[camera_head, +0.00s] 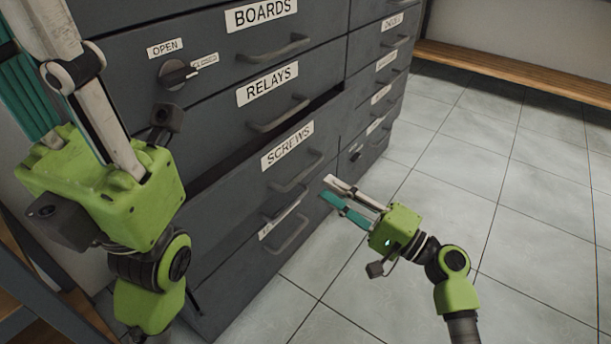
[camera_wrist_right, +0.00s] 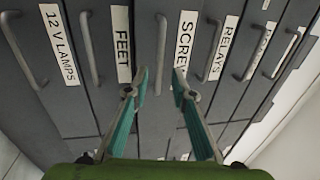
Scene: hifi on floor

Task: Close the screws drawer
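The grey screws drawer (camera_head: 237,184) stands slightly out from the cabinet, with a dark gap above its front. Its label (camera_head: 287,146) and bar handle (camera_head: 296,172) face me. My right gripper (camera_head: 328,189) is in front of the drawer, to the right of the handle, fingers pointing at the cabinet. In the right wrist view the fingers (camera_wrist_right: 163,78) are apart with nothing between them, and the drawer's label (camera_wrist_right: 185,44) is partly hidden by a finger. My left gripper (camera_head: 105,190) is raised at the left; its fingertips are not clearly visible.
The relays drawer (camera_head: 205,120) and boards drawer (camera_head: 213,37) are above. A knob (camera_head: 177,74) marked open and closed sits on the upper left. Another drawer handle (camera_head: 290,234) is below. Tiled floor (camera_head: 480,215) is clear at right; a wooden bench (camera_head: 520,75) is behind.

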